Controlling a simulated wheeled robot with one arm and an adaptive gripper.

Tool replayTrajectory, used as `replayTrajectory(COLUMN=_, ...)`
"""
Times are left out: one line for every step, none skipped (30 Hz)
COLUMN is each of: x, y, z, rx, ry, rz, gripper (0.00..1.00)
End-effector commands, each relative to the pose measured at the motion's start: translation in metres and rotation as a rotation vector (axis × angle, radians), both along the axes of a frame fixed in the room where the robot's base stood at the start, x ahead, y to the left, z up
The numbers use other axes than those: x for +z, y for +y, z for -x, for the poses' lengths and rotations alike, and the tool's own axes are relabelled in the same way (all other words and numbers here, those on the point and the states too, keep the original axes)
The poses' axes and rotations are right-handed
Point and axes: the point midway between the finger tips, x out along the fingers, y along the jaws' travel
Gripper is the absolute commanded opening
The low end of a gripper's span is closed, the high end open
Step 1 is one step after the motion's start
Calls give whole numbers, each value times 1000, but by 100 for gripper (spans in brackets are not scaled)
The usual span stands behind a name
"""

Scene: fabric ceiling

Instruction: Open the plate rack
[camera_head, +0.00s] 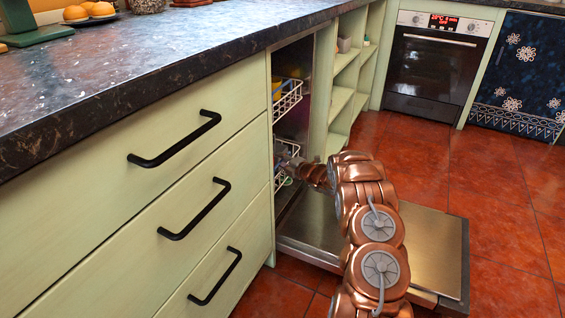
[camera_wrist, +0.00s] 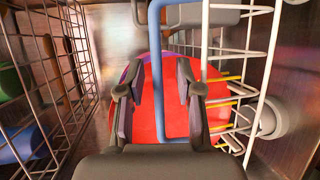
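The dishwasher (camera_head: 309,85) stands open, its door (camera_head: 435,245) lying flat. It has an upper wire rack (camera_head: 288,101) and a lower wire rack (camera_head: 281,178), the lower one partly hidden by my arm. My gripper (camera_head: 290,163) is at the dishwasher opening by the lower rack. In the wrist view, my gripper (camera_wrist: 159,68) has its fingers apart. A blue bar (camera_wrist: 156,40) runs between the fingers; I cannot tell contact. A red round plate (camera_wrist: 150,100) is behind it. White rack wires (camera_wrist: 240,52) are at right.
Another wire rack (camera_wrist: 45,75) is at left in the wrist view, with blue and green items behind its wires. Drawers with black handles (camera_head: 195,210) stand left of the dishwasher. Shelves (camera_head: 342,95) are right. The red tiled floor (camera_head: 505,210) is clear.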

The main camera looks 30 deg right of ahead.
Motion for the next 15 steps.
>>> replayTrajectory(x=0, y=0, z=-1, rx=0, ry=0, rz=0, gripper=35)
replayTrajectory(x=0, y=0, z=-1, rx=0, ry=0, rz=0, gripper=35)
replayTrajectory(x=0, y=0, z=-1, rx=0, ry=-1, rz=0, gripper=35)
replayTrajectory(x=0, y=0, z=-1, rx=0, ry=-1, rz=0, gripper=35)
replayTrajectory(x=0, y=0, z=-1, rx=0, ry=-1, rz=0, gripper=35)
replayTrajectory(x=0, y=0, z=-1, rx=0, ry=-1, rz=0, gripper=35)
replayTrajectory(x=0, y=0, z=-1, rx=0, ry=-1, rz=0, gripper=35)
replayTrajectory(x=1, y=0, z=-1, rx=0, ry=-1, rz=1, gripper=35)
replayTrajectory(x=1, y=0, z=-1, rx=0, ry=-1, rz=1, gripper=31)
replayTrajectory(x=1, y=0, z=-1, rx=0, ry=-1, rz=1, gripper=28)
replayTrajectory(x=1, y=0, z=-1, rx=0, ry=-1, rz=1, gripper=25)
replayTrajectory(x=1, y=0, z=-1, rx=0, ry=-1, rz=1, gripper=20)
replayTrajectory(x=1, y=0, z=-1, rx=0, ry=-1, rz=1, gripper=17)
replayTrajectory(x=1, y=0, z=-1, rx=0, ry=-1, rz=1, gripper=14)
replayTrajectory(x=1, y=0, z=-1, rx=0, ry=-1, rz=1, gripper=10)
